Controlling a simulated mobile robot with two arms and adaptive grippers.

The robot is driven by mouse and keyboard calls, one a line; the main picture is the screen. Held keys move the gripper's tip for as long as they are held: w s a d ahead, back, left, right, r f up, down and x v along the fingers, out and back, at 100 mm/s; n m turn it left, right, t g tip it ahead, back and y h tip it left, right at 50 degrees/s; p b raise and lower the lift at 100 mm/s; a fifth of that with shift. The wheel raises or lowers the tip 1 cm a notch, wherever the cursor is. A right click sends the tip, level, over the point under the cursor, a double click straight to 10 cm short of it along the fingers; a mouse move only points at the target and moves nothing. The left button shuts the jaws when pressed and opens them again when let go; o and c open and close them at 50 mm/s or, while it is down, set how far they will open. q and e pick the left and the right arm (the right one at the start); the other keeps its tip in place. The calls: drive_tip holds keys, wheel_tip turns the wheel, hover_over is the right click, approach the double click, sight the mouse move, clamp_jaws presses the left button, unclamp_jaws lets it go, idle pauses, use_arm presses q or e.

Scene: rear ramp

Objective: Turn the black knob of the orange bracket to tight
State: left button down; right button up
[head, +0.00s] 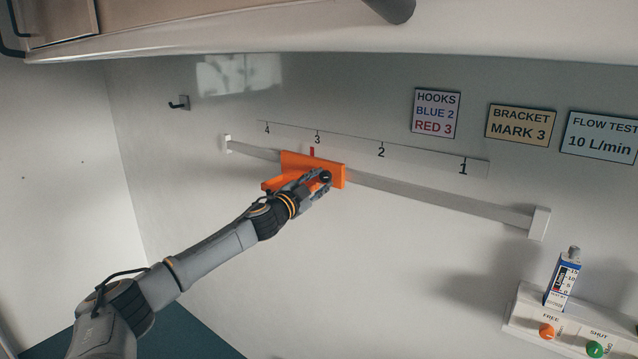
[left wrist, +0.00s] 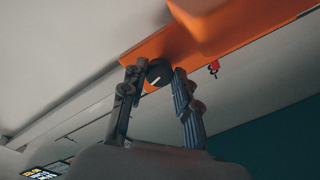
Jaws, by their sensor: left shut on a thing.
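The orange bracket (head: 334,171) sits on the grey rail, its red pointer (head: 312,152) at mark 3. It fills the upper part of the left wrist view (left wrist: 245,62). The black knob (head: 325,177) is on the bracket's face; in the left wrist view the knob (left wrist: 159,71) shows a short slanted white line. My left gripper (head: 321,183) is shut on the knob, with one finger on each side in the left wrist view (left wrist: 156,80). Its fingers hide part of the bracket in the head view. I cannot read a tight mark. My right gripper is not in view.
The grey rail (head: 440,196) runs along the wall under a numbered scale. Signs hang at the right, one reading BRACKET MARK 3 (head: 521,124). A flow gauge (head: 563,278) stands on a white panel with orange and green knobs, lower right. A shelf overhangs above.

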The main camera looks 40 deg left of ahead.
use_arm(q)
drive_tip(key=shift+m, duration=1.7)
drive_tip(key=c, duration=1)
unclamp_jaws()
drive_tip(key=shift+s+f, duration=0.2)
drive_tip(key=shift+s, duration=0.55)
drive_tip(key=s+d, duration=0.1)
drive_tip(key=s, duration=0.9)
drive_tip(key=shift+s+d+f, duration=0.15)
drive_tip(key=shift+d+f, duration=0.05)
drive_tip(key=shift+f, duration=0.1)
